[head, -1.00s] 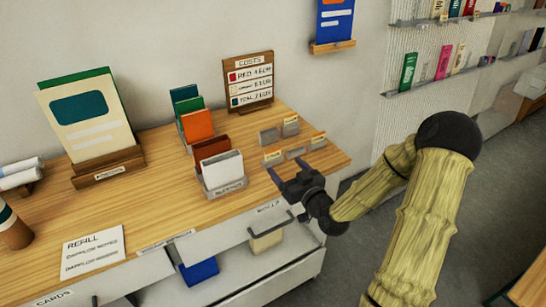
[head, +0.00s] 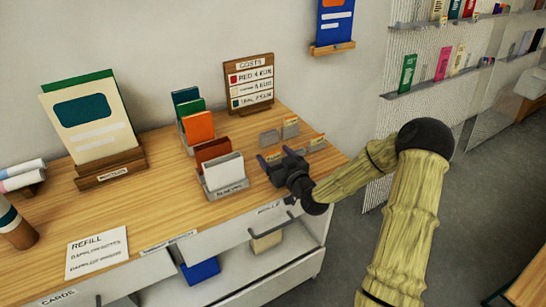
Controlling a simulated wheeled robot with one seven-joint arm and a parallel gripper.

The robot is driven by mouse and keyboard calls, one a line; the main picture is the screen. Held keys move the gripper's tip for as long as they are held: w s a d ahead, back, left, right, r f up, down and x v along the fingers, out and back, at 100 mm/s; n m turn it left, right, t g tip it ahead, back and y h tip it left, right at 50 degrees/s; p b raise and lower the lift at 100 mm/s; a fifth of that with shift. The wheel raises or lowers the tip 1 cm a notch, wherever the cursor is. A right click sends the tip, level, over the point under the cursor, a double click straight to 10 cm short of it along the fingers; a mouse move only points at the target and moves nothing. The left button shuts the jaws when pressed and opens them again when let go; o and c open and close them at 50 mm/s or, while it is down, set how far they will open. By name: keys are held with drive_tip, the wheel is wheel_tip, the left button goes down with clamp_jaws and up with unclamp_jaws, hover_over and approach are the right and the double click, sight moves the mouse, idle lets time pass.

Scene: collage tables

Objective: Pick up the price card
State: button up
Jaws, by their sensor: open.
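My gripper (head: 275,158) is open, with its two fingers pointing back and left over the right end of the wooden table. A brown costs board (head: 249,84) with price lines stands upright at the back, apart from my gripper.
The wooden table (head: 150,212) has clear room at front centre. A rack of coloured cards (head: 226,190) stands close left of my gripper. A large cream card (head: 92,122) in a wooden stand is further left. A refill sheet (head: 97,252) lies flat at the front.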

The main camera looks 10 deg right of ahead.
idle(0.5)
drive_tip(key=c, duration=1)
drive_tip(key=shift+r, duration=0.1)
wheel_tip(320, 180, up, 10)
drive_tip(key=shift+f, duration=0.1)
idle(0.4)
